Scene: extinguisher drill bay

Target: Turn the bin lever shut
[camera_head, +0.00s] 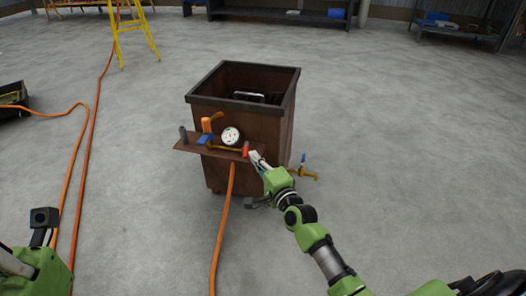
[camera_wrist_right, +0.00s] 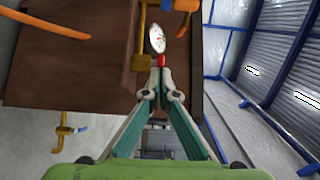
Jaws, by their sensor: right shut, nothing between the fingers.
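The brown bin (camera_head: 236,165) stands open-topped on the floor, with a shelf-like panel (camera_head: 190,146) on its near side. The panel carries a white round gauge (camera_head: 230,136), brass pipework and a red-tipped lever (camera_head: 246,149). My right gripper (camera_head: 254,156) is shut and empty, its tips at the red part; touching or just short of it, I cannot tell. The right wrist view shows the closed fingertips (camera_wrist_right: 160,66) just below the red tip (camera_wrist_right: 160,59) and the gauge (camera_wrist_right: 157,38). Part of my left gripper (camera_head: 14,264) shows at lower left; its fingertips are cut off.
The panel also holds an orange upright part (camera_head: 206,125) and a blue piece (camera_head: 205,139). A brass valve with blue handle (camera_head: 303,160) juts from the bin's right side. Orange hoses (camera_head: 224,225) cross the floor. A yellow ladder (camera_head: 134,35) stands behind.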

